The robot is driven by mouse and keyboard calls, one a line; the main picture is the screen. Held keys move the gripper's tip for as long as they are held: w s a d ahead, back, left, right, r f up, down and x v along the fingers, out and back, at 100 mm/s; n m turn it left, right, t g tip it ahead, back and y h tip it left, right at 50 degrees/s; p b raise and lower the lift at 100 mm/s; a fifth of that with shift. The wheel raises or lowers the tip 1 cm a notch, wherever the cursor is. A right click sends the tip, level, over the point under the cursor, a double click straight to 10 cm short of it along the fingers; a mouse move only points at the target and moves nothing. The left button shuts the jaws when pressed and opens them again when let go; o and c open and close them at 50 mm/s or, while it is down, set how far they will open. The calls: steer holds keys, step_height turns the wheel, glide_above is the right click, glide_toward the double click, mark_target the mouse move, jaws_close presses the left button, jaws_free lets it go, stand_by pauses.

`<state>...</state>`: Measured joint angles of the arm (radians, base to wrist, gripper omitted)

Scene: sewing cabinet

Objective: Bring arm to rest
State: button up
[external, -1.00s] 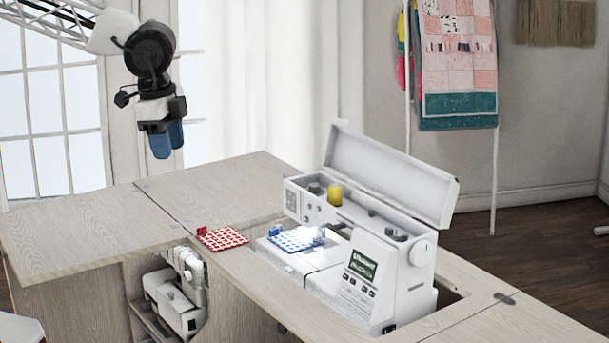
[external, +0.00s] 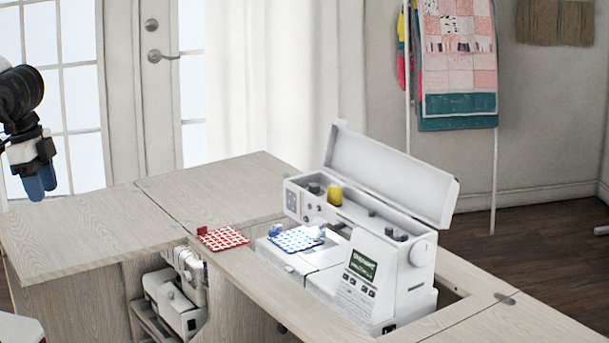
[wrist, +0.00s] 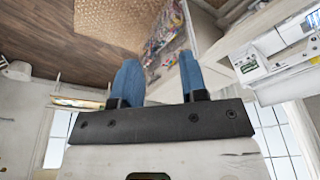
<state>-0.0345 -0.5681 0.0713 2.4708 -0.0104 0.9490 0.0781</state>
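My gripper (external: 40,183) hangs at the far left of the external view, in the air above the left part of the cabinet top and well clear of it. It has blue fingers pointing down. In the wrist view the two blue fingers of my gripper (wrist: 157,72) stand apart with nothing held between them, so it is open and empty. Most of my arm is out of the external picture.
A white sewing machine (external: 400,280) with its lid raised sits in the wooden cabinet (external: 75,235). A blue-and-white checked piece (external: 297,239) lies on it, and a red-and-white one (external: 222,239) lies to its left. The left cabinet top is clear.

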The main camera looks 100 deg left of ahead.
steer(key=s, duration=0.1)
steer(key=s+d+f, duration=0.1)
steer(key=s, duration=0.1)
steer(key=shift+s+d+f, duration=0.2)
steer(key=shift+s+f, duration=0.1)
steer(key=shift+f, duration=0.05)
stand_by(1.0)
